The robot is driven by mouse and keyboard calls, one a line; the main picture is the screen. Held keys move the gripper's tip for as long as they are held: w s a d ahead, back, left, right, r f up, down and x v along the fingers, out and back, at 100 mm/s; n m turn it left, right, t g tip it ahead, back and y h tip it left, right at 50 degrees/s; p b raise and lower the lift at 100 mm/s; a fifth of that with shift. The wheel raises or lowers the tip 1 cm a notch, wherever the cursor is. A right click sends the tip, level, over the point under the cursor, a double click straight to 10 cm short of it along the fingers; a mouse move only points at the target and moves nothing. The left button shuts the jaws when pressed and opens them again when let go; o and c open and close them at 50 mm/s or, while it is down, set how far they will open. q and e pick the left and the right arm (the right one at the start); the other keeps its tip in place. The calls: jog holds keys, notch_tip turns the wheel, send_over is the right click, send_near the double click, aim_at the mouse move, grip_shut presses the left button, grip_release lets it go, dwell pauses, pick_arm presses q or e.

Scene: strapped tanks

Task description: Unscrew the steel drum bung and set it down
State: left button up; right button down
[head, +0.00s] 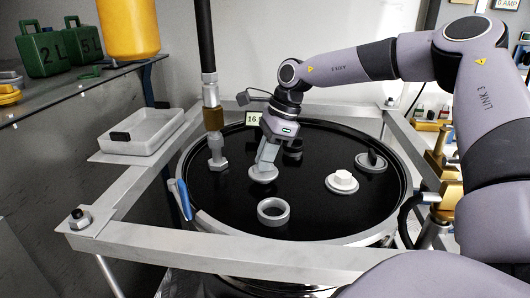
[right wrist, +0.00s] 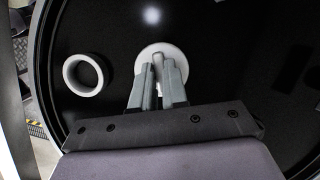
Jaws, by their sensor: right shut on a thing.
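The black drum lid (head: 225,200) lies inside a metal frame. My right gripper (head: 266,160) reaches down over its left-middle part and is shut on the raised tab of a round pale grey bung (head: 263,175). In the right wrist view the closed fingers (right wrist: 158,75) pinch that tab, with the bung's disc (right wrist: 146,52) around it. I cannot tell whether the bung is seated in the lid or just above it. An open pale ring (head: 273,211) stands on the lid nearer the front; it also shows in the right wrist view (right wrist: 83,75). My left gripper is not in view.
A vertical pipe with a brass collar (head: 213,118) rises at the left.

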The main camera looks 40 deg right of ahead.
jog(key=shift+f, duration=0.1)
jog(key=c, duration=1.1)
grip_release()
jog(key=v, duration=0.7)
jog(key=shift+s, duration=0.1)
